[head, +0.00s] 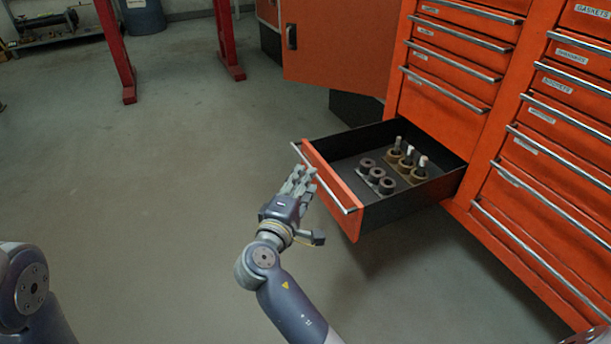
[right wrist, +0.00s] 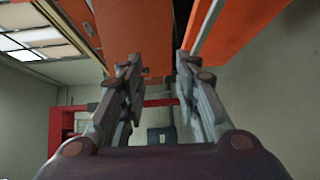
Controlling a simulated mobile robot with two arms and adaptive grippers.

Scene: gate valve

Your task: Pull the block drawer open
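The block drawer (head: 332,193) is the low drawer of the orange cabinet. It stands pulled well out, with its dark inside and orange front showing. Its silver bar handle (head: 325,181) runs along the top of the front. My right gripper (head: 303,178) is at the handle, on the outer side of the front. In the right wrist view its two fingers (right wrist: 157,62) are spread apart with nothing seen between them. The handle (right wrist: 208,28) shows there by the right finger; whether they touch I cannot tell. My left gripper is out of view.
Inside the drawer are several dark rings (head: 377,175) and upright pegs on bases (head: 408,160). An orange cabinet door (head: 335,45) stands open behind it. Closed drawers (head: 545,195) are at the right. Red posts (head: 229,45) stand at the back. The floor (head: 150,190) at left is clear.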

